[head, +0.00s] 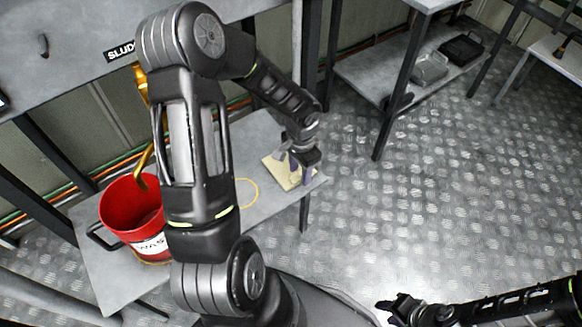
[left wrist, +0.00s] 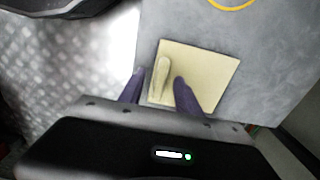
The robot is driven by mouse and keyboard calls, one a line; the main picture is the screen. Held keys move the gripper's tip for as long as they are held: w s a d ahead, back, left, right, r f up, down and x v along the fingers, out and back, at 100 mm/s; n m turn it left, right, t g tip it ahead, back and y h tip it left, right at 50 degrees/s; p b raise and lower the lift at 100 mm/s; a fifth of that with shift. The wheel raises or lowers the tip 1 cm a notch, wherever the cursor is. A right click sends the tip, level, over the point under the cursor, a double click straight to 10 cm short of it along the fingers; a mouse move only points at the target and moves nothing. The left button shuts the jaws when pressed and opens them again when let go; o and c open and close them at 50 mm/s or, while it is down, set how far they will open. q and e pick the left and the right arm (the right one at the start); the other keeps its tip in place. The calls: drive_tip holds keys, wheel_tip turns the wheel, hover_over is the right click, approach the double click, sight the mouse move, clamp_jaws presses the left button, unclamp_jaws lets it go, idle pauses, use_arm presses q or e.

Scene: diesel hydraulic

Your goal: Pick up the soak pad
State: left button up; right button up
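The soak pad (head: 272,164) is a flat, pale yellow square near the right end of the low grey bench, with a raised ridge or grip on it. In the left wrist view the pad (left wrist: 212,68) lies flat, the ridge near its left edge. My left gripper (left wrist: 158,76) is open, its two purple fingers on either side of the ridge, with gaps visible. In the head view my left gripper (head: 294,174) is over the pad and hides part of it. My right gripper (head: 388,305) is low in the head view, away from the bench; its fingers are unclear.
A red bucket (head: 128,210) with a label stands on the low bench (head: 262,200), under a brass tap. A yellow ring mark (head: 250,185) lies between bucket and pad. A shelf (head: 362,75) with trays is at the back. The metal floor at right is clear.

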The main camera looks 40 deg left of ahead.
use_arm(q)
clamp_jaws()
idle(0.7)
wheel_tip(320, 180, up, 10)
drive_tip(key=p, duration=0.2)
drive_tip(key=shift+p, duration=0.4)
idle(0.4)
